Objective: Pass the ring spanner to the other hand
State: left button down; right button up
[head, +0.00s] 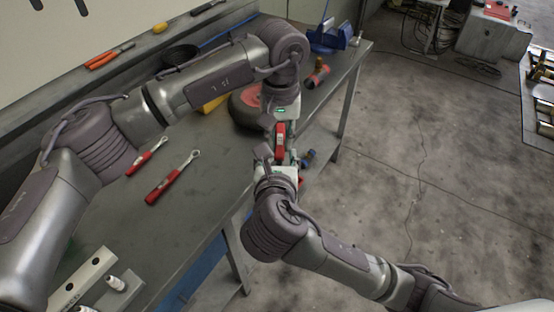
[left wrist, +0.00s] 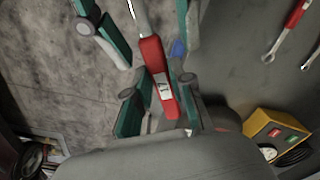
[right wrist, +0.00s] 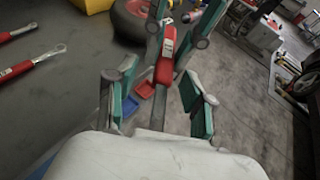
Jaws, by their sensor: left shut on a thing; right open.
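The ring spanner with a red handle (head: 280,142) is in the air beyond the bench's front edge, between my two grippers. My left gripper (head: 281,127) comes down from above and is shut on the red handle, which also shows with its white label in the left wrist view (left wrist: 158,80). The metal shaft (left wrist: 138,14) runs away from my left gripper towards my right one. My right gripper (head: 276,160) faces it from below, its fingers open on either side of the spanner, as the right wrist view shows around the handle (right wrist: 165,68). The spanner's ring end is hidden.
Two more red-handled spanners (head: 164,187) (head: 148,157) lie on the grey bench (head: 215,165). A red-centred wheel (head: 243,108), a blue vise (head: 328,38) and orange-handled pliers (head: 106,58) are farther back. A white block (head: 88,278) is at the near left.

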grip_shut()
pick_arm(q)
jog(key=c, duration=0.9)
grip_release()
jog(key=shift+r, duration=0.1)
